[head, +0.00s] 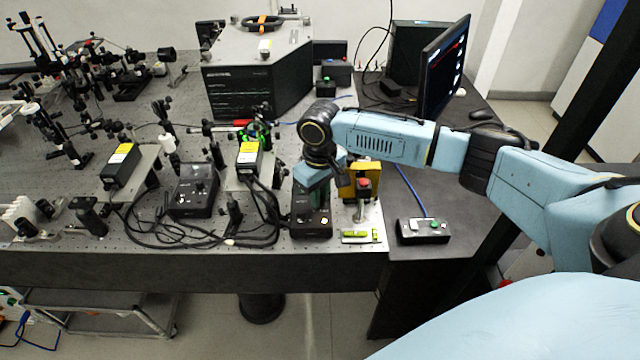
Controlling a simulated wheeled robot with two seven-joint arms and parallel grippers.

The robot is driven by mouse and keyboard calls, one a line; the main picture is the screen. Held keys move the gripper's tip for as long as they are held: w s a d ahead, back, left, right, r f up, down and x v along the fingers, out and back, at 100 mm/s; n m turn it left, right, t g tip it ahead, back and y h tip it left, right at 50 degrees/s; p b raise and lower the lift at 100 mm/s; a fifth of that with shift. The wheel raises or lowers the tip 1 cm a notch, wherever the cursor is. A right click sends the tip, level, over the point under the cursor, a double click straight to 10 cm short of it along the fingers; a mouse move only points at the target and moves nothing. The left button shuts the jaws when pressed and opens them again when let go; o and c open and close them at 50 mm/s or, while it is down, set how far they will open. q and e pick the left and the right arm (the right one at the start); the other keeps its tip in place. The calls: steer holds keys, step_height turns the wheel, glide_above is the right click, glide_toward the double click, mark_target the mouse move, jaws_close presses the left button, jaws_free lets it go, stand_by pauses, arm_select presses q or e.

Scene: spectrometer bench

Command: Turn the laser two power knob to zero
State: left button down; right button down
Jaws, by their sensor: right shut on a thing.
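A black laser controller box (312,226) stands near the front edge of the bench, with a small lit yellow button on its face. My right gripper (312,186) reaches down over the back part of this box from the right. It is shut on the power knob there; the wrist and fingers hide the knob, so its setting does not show. A second black controller box (193,190) with a knob and small lights stands to the left, clear of my arm. My left gripper is not in view.
A yellow block with a red-topped switch (363,187) stands close to the right of the gripper. A small button box (423,230) sits further right. Black cables (160,225) lie left of the controller. A monitor (444,68) stands behind my right arm.

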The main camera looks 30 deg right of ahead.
steer(key=n+p, duration=0.2)
steer(key=shift+r+p, duration=0.2)
steer(key=shift+p, duration=0.2)
steer(key=shift+f+n+p, duration=0.15)
steer(key=shift+n+p, duration=0.8)
steer(key=shift+n, duration=0.25)
steer(key=c, duration=1.3)
jaws_free()
steer(key=shift+c, duration=0.2)
step_height(320, 180, up, 13)
